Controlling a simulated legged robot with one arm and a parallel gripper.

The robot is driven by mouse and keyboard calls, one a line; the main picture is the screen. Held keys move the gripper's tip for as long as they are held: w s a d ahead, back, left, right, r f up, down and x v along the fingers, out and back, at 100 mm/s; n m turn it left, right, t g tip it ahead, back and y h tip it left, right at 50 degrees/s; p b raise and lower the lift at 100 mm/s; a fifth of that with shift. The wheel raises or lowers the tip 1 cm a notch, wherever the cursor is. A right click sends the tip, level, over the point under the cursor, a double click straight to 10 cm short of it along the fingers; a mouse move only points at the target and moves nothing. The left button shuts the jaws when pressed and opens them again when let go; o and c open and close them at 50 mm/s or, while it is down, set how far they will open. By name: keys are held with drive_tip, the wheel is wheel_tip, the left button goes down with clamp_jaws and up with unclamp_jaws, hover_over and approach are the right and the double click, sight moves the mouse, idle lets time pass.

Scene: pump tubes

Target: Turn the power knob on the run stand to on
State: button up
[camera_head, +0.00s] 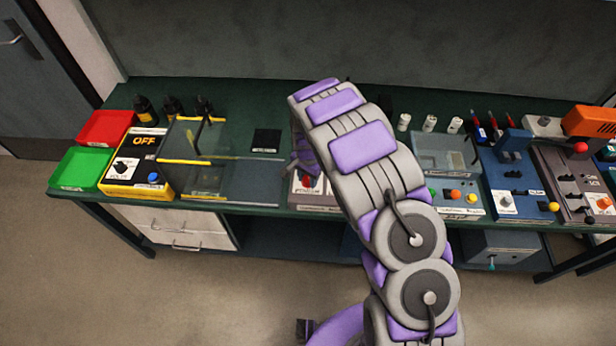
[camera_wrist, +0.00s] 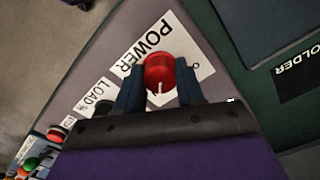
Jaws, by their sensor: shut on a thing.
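The red power knob (camera_wrist: 158,68) is on the grey run stand (camera_wrist: 205,32), by a white label reading POWER (camera_wrist: 147,45). My gripper (camera_wrist: 160,86) has its two dark fingers on either side of the knob, shut on it. A white pointer line on the knob points toward the bottom of the wrist view. A small round mark is on the label to its right; the rest of the label is hidden. In the head view my arm covers most of the run stand (camera_head: 310,203); the red knob (camera_head: 308,181) just shows beside it.
A label reading LOAD (camera_wrist: 92,97) and a dark control are left of the knob. More coloured buttons (camera_wrist: 35,152) lie further off. A clear-walled box (camera_head: 195,160) stands left of the run stand, and a blue-grey unit (camera_head: 445,160) stands right.

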sight(307, 178)
drive_tip(key=shift+w+a+r+m, duration=0.1)
drive_tip(key=shift+m, duration=0.3)
drive_tip(key=o, duration=1)
drive_tip(key=shift+a, duration=0.1)
drive_tip(key=shift+o, duration=0.2)
wheel_tip(307, 178, up, 17)
drive_tip(key=p, duration=0.1)
drive_tip(key=shift+p, duration=0.4)
drive_tip(key=shift+r, duration=0.1)
